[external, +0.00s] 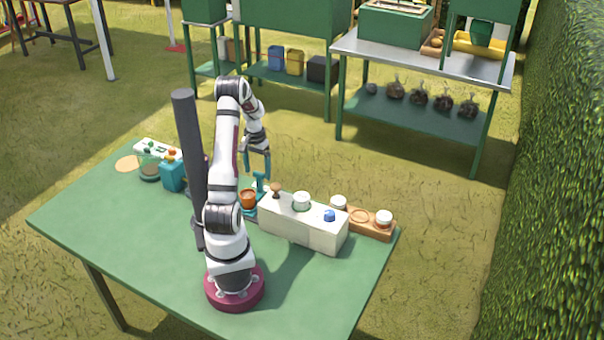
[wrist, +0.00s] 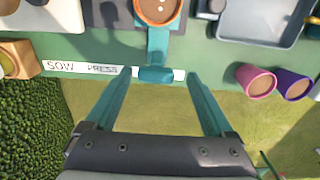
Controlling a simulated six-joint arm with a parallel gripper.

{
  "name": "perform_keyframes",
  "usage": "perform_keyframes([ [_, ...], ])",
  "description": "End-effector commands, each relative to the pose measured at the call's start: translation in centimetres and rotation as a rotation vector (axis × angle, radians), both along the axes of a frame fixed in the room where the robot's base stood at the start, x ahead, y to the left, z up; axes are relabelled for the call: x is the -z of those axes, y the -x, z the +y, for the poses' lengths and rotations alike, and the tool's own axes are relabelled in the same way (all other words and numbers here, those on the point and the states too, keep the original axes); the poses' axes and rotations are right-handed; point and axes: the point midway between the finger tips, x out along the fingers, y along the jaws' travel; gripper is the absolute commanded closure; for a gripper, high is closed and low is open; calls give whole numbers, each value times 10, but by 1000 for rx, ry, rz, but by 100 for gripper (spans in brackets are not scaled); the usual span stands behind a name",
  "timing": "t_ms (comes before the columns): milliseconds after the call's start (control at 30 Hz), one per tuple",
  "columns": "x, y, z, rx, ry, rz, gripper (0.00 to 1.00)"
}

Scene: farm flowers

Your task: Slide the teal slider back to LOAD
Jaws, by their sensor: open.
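The teal slider (wrist: 157,45) carries a terracotta pot (wrist: 158,8) and has a handle at its near end. The handle lies across a white label strip (wrist: 75,68) that reads SOW and PRESS. No LOAD word is readable; the handle covers part of the strip right of PRESS. My gripper (wrist: 157,74) is open, one teal finger on each side of the handle, with a gap on both sides. In the external view my gripper (external: 256,168) points down above the slider (external: 261,182), and the terracotta pot (external: 248,199) is beside it.
A white box (external: 290,225) with a knob, a white cup and a blue piece stands right of the slider. A dark post (external: 190,150) and teal box (external: 172,177) stand left. Pink (wrist: 257,82) and purple pots (wrist: 292,84) are right.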

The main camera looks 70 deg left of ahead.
Motion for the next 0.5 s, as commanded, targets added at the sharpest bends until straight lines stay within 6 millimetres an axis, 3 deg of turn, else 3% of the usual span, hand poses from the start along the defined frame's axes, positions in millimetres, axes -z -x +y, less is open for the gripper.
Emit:
perform_keyframes([
  [167, -16, -1, 0, 0, -2, -2, 12],
  [500, -119, 0, 1, 1, -5, -2, 12],
])
